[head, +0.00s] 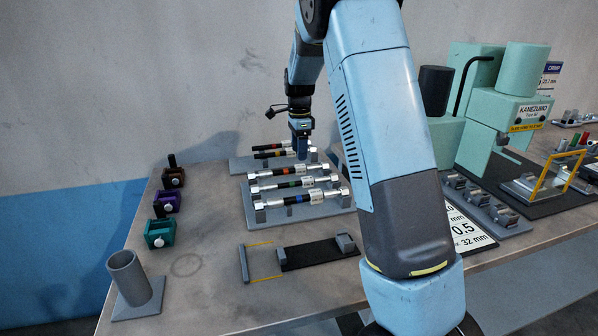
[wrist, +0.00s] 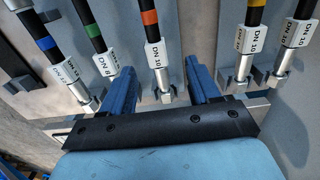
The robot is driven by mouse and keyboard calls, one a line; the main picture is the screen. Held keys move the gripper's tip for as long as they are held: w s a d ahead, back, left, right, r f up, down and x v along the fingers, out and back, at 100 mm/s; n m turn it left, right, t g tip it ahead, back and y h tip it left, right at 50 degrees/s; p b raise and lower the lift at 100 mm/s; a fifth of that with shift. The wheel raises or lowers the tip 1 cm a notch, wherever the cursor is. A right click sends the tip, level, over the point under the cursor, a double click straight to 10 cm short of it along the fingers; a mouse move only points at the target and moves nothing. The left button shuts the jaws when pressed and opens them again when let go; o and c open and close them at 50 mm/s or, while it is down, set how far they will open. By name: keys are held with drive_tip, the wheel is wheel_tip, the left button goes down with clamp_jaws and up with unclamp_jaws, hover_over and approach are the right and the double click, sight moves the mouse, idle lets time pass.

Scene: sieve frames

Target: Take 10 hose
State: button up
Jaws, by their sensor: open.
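Several black hoses with silver end fittings and white tags lie on grey racks. In the wrist view, an orange-banded hose (wrist: 152,50) tagged DN 10 lies in the gap between the fingers of my gripper (wrist: 162,85). My gripper is open, and I cannot tell whether it touches the hose. To the right are a yellow-banded hose (wrist: 245,40) and another hose (wrist: 297,38), both tagged DN 10. To the left are a green-banded hose (wrist: 98,45) and a blue-banded hose (wrist: 52,55). In the head view, my gripper (head: 302,154) is over the hoses' right ends, between the racks.
A black bench fixture (head: 310,254) with a yellow-edged frame lies in front of the racks. A grey cup (head: 131,275) and coloured blocks (head: 160,233) stand at the left. A green machine (head: 510,110) stands at the right. The table's front left is mostly clear.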

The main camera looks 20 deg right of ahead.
sight(300, 166)
drive_tip(key=shift+s+d+f, duration=0.1)
drive_tip(key=shift+f, duration=1.3)
drive_tip(key=shift+s+f, duration=0.1)
drive_tip(key=shift+f, duration=1.25)
drive_tip(key=shift+c, duration=0.2)
clamp_jaws()
